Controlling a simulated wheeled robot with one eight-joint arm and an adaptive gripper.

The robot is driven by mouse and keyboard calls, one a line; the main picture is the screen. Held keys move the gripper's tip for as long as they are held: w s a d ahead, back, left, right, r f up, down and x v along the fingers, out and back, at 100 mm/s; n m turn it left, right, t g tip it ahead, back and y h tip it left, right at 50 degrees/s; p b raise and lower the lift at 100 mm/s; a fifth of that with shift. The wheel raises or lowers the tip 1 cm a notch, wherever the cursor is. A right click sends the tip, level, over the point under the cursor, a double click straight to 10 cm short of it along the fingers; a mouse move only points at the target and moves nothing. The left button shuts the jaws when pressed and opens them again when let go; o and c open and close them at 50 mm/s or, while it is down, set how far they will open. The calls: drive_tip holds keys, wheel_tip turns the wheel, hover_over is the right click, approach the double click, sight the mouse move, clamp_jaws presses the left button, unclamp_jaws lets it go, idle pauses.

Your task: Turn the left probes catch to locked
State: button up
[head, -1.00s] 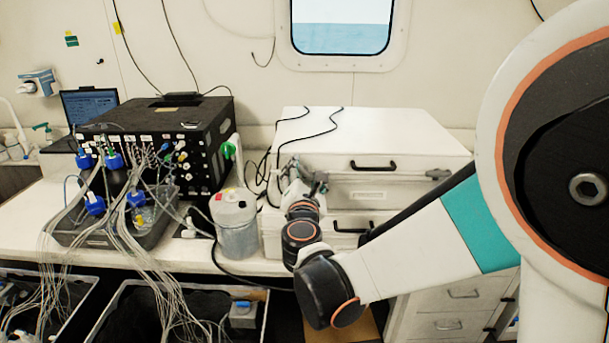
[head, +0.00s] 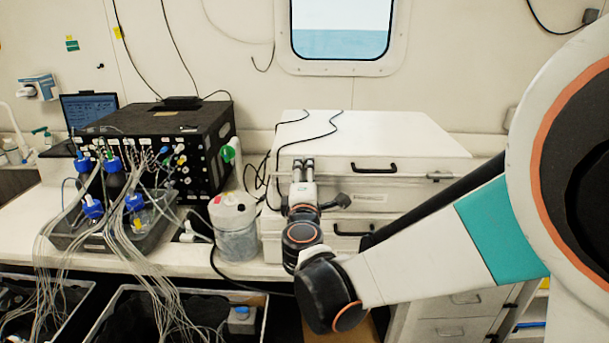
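Two white cases are stacked on the bench; the upper case (head: 400,140) has a front handle (head: 373,167) and a small label (head: 375,197) too small to read. A metal catch (head: 440,176) shows at the right of its front. My gripper (head: 303,164) is at the left part of that front, fingers pointing up in the picture and close together. The left catch is hidden behind or between the fingers. I cannot tell whether they touch it or hold anything. The lower case's handle (head: 353,230) is partly behind my arm.
A translucent jug (head: 234,228) stands left of the cases. A black instrument box (head: 165,130) with tubes and blue-capped bottles is farther left. Dark cables (head: 315,135) lie over the upper case lid and hang at its left side.

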drive_tip(key=shift+m, duration=0.6)
drive_tip(key=o, duration=1.1)
drive_tip(key=shift+c, duration=0.2)
drive_tip(key=shift+n, duration=0.3)
